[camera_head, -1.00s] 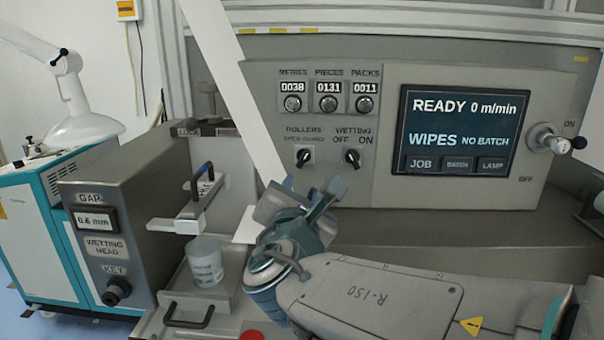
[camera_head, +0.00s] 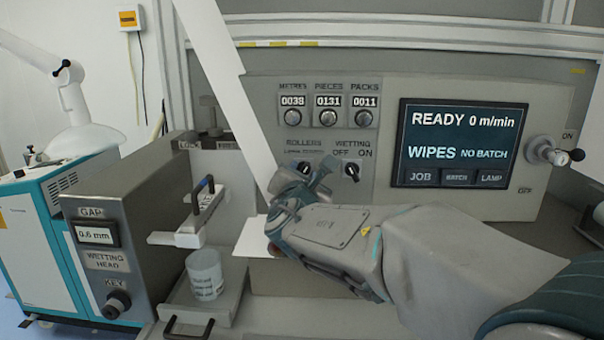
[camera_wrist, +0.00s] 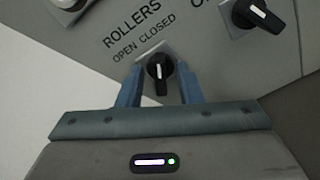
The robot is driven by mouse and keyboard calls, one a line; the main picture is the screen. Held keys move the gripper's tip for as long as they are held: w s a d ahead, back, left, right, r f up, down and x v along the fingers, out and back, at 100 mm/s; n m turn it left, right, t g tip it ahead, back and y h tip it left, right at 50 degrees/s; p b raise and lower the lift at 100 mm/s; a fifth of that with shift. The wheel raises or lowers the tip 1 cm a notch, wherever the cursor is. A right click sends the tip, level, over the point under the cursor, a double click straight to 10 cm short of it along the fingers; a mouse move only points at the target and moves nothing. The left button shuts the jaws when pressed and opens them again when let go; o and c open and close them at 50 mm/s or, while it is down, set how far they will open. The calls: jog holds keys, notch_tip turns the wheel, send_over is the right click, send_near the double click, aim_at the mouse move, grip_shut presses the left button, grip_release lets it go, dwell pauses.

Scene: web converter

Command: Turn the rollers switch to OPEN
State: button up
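The rollers switch (camera_wrist: 160,70) is a black knob with a white mark, under the label "ROLLERS OPEN CLOSED". The wrist view is tilted. The knob's white mark points up in that view, which is toward the CLOSED side of the tilted label. My gripper (camera_wrist: 159,88) is open, with one blue finger on each side of the knob. A small gap shows on both sides, so the fingers do not appear to touch it. In the head view my gripper (camera_head: 318,176) is at the panel and partly covers the rollers switch (camera_head: 304,166).
The wetting switch (camera_head: 351,171) is close on the right and also shows in the wrist view (camera_wrist: 257,14). Counter knobs (camera_head: 293,117) are above. The screen (camera_head: 458,145) reads READY 0 m/min. A slanted white web (camera_head: 225,75) passes left of the switches.

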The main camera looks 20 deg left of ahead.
grip_shut()
jog(key=shift+n, duration=0.3)
jog(key=shift+n+p, duration=1.4)
jog(key=shift+n, duration=4.2)
